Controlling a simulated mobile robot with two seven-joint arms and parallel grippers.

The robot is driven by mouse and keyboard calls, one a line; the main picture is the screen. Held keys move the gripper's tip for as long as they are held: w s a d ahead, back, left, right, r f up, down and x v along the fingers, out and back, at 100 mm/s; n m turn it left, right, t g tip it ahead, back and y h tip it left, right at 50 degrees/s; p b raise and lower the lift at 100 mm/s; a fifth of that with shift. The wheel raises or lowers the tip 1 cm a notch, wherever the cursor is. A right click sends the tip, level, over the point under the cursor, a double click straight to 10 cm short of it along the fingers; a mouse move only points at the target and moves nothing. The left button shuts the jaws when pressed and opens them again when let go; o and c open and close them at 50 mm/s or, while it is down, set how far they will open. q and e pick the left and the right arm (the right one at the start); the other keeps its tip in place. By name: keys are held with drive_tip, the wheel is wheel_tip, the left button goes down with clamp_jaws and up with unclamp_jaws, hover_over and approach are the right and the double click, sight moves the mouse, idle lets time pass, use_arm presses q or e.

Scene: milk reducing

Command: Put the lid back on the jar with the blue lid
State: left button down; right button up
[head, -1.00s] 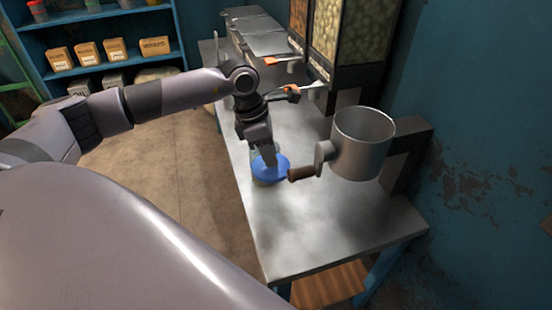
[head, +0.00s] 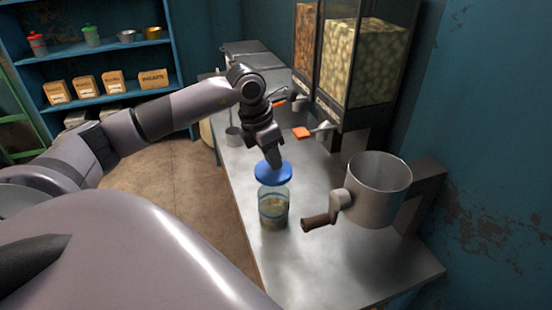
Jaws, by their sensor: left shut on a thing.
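My right gripper is not in view.
A metal grinder with a crank handle (head: 378,188) stands right of the jar. Dispensers (head: 365,60) with orange-handled levers stand at the back right. The metal table (head: 310,262) is bare in front. Shelves (head: 95,50) hold boxes and jars at the left.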

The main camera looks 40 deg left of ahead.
sight(269, 170)
use_arm(q)
drive_tip(key=shift+f+b, duration=2.05)
drive_tip(key=shift+f, duration=1.1)
drive_tip(key=shift+f+b, duration=0.15)
drive_tip(key=shift+b, duration=0.35)
drive_tip(key=shift+c, duration=2)
unclamp_jaws()
